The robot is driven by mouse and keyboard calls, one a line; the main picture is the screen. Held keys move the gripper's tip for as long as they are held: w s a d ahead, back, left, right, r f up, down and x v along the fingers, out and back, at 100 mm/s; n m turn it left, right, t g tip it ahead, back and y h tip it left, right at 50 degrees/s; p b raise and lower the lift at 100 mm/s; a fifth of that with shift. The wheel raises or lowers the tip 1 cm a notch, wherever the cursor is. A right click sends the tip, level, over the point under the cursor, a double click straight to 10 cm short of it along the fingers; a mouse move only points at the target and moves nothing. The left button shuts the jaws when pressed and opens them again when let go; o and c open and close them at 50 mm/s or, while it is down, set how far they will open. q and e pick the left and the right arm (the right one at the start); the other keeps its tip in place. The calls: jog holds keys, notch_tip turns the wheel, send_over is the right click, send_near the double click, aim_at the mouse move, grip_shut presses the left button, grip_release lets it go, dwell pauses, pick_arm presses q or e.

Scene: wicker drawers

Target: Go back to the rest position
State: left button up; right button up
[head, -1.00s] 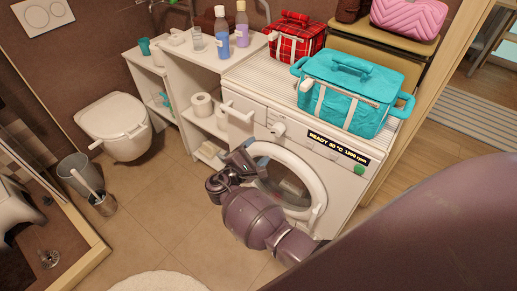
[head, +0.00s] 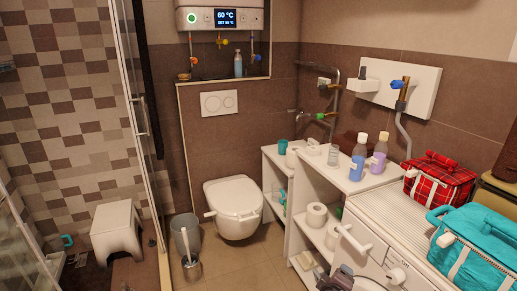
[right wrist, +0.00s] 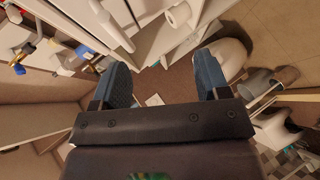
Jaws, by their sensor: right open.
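My right gripper (right wrist: 163,78) shows in the right wrist view with its two blue-padded fingers wide apart. It is open, and nothing is between the fingers. In the head view only a dark piece of my right arm shows at the bottom edge, in front of the white washing machine (head: 362,240). The rest of that arm is cut off by the frame. My left gripper is not in view.
A white shelf unit (head: 297,222) with bottles stands beside the washing machine. A turquoise bag (head: 478,243) and a red plaid bag (head: 438,182) sit on top. A toilet (head: 233,205), grey bin (head: 186,233) and white stool (head: 117,228) stand left. Some floor is clear.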

jog(key=s+d+f+m+y, duration=0.1)
jog(key=s+m+y, duration=0.1)
jog(key=s, duration=0.8)
jog(key=s+d+f+m+y, duration=0.2)
jog(key=s+m, duration=0.1)
jog(key=s, duration=0.7)
jog(key=s+d+f+m+y, duration=0.1)
jog(key=s+m+y, duration=0.1)
jog(key=s, duration=0.8)
jog(key=shift+s+d+f+m, duration=0.15)
jog(key=shift+s+d+m, duration=0.1)
jog(key=shift+s+m, duration=0.15)
